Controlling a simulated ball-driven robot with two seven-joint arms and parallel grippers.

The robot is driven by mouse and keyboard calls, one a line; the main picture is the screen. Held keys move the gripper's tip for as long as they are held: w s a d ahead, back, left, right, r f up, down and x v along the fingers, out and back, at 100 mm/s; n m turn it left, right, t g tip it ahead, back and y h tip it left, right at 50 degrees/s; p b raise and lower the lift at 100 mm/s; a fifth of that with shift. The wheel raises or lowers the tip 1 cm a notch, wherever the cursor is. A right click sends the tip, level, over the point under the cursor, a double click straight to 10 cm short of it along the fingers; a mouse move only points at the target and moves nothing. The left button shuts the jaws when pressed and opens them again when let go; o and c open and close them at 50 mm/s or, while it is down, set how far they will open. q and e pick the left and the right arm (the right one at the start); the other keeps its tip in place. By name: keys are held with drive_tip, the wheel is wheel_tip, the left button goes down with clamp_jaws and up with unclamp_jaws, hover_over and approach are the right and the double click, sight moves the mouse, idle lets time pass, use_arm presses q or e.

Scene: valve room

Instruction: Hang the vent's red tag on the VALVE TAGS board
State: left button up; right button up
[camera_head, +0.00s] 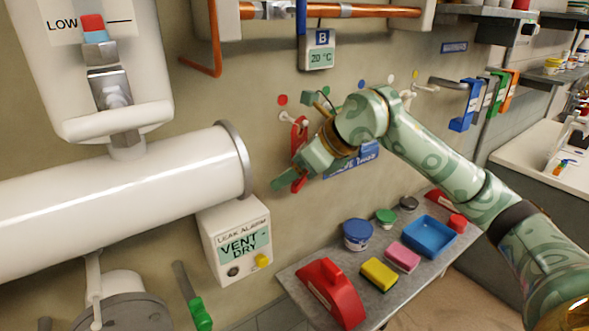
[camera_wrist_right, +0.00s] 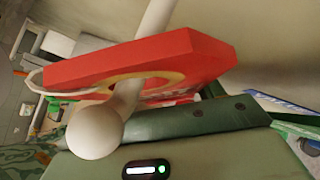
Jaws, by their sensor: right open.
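The red tag (camera_head: 299,134) is at the wall, on the white peg (camera_head: 284,116) below the red dot. In the right wrist view the peg's round end (camera_wrist_right: 93,132) stands out in front of the tag (camera_wrist_right: 140,58), and its rod passes through the tag's ringed hole. My right gripper (camera_head: 293,175) is open, close beside the tag's lower part; I cannot tell whether a finger touches it. The blue sign of the VALVE TAGS board (camera_head: 350,162) is partly hidden behind my right arm. My left gripper is not in view.
A leak alarm box (camera_head: 236,240) reading VENT DRY sits left of the board, below a white pipe (camera_head: 120,190). A grey bench (camera_head: 312,262) below holds a red case, sponges, tins and a blue tray (camera_head: 429,236). Coloured clamps (camera_head: 466,105) hang at the right.

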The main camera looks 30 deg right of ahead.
drive_tip(key=shift+w+d+f, duration=0.1)
drive_tip(key=shift+d+f, duration=0.05)
drive_tip(key=shift+d, duration=0.05)
drive_tip(key=b+v, duration=0.1)
drive_tip(key=v, duration=1.5)
drive_tip(key=shift+s+a+r, duration=0.15)
drive_tip(key=shift+s+r, duration=0.1)
drive_tip(key=shift+s, duration=0.05)
